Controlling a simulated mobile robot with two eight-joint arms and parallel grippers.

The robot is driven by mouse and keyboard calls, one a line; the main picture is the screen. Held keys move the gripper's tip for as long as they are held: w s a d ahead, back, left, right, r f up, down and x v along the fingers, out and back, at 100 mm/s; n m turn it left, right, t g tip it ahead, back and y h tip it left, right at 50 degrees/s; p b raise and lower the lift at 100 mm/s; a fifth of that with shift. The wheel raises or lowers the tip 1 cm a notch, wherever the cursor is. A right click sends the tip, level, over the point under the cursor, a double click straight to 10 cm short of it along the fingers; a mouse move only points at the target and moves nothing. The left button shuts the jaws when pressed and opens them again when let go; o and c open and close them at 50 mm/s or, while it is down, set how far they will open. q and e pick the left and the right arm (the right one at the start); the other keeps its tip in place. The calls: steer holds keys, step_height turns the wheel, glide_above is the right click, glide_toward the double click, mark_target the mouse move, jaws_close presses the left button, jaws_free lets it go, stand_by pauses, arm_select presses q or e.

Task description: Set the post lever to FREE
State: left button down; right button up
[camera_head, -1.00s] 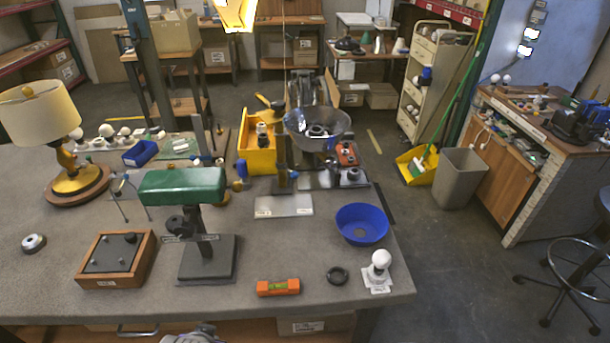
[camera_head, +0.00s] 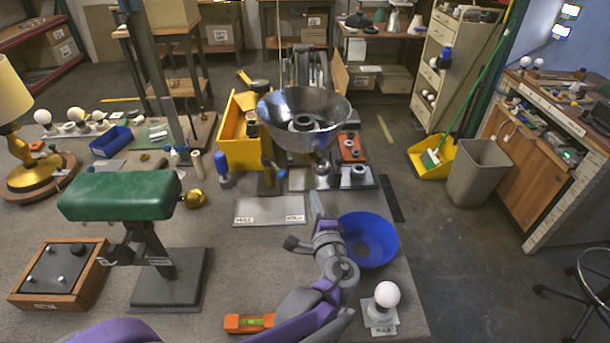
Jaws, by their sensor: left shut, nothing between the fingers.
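The green-topped stand (camera_head: 120,195) is at left on the bench, with a dark post on a flat base (camera_head: 172,283). A dark lever-like part (camera_head: 118,254) sticks out to the left of its post. I cannot read a FREE mark there or tell the lever's setting. My left gripper (camera_head: 316,203) is shut and empty, well to the right of the stand. Its tip points away from me, between a labelled grey plate (camera_head: 262,211) and a blue bowl (camera_head: 385,240). It is apart from the stand. My right gripper is not in view.
A metal bowl (camera_head: 275,108) on a stand and a yellow bin (camera_head: 236,140) are behind my gripper. A wooden box (camera_head: 92,275) stands left of the post's base. An orange level (camera_head: 240,323) and a white bulb (camera_head: 387,294) are near the front.

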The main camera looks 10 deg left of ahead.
mark_target(275, 165)
arm_select(q)
steer(key=shift+s+r, duration=0.1)
steer(key=w+a, duration=0.6)
steer(key=a, duration=0.1)
steer(key=shift+w, duration=0.3)
stand_by(0.3)
stand_by(0.4)
